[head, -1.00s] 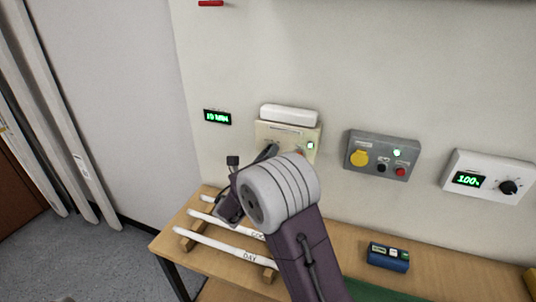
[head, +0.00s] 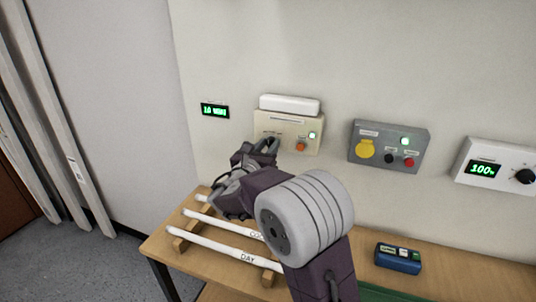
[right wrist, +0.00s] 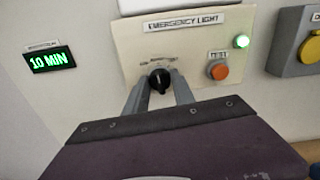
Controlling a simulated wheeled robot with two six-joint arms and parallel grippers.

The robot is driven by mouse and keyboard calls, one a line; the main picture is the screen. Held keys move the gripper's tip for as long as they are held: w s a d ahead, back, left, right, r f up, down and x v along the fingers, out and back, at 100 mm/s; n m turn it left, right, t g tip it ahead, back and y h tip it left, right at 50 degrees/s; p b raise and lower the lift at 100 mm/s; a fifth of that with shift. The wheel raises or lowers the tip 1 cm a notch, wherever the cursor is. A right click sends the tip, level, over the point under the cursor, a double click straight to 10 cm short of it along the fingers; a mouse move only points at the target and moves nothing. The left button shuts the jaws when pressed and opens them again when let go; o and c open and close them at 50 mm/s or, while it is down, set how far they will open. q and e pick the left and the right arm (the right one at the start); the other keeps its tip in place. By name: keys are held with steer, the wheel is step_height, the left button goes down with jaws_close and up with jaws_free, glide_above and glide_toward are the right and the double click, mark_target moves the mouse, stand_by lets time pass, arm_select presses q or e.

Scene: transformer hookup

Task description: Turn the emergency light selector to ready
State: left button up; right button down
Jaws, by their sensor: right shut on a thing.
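The emergency light panel (head: 304,131) is a cream plate on the wall under a white lamp housing (head: 290,104). Its black selector knob (right wrist: 160,80) shows in the right wrist view, below small markings too blurred to read. My right gripper (right wrist: 160,88) is shut on the knob, one finger on each side. In the head view my right gripper (head: 266,147) reaches the panel's lower left and hides the knob. My left gripper is in neither view.
A green display (right wrist: 50,60) left of the panel reads 10 MIN. A grey box (head: 390,146) with yellow cover, black and red buttons is to the right, then a white dial box (head: 498,168) reading 100%. White tubes (head: 219,245) and a blue device (head: 398,258) lie on the table.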

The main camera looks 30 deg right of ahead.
steer(key=shift+f+m+b, duration=0.1)
steer(key=shift+m+b, duration=0.45)
steer(key=shift+m, duration=0.05)
steer(key=c, duration=1.1)
jaws_free()
steer(key=v, duration=0.9)
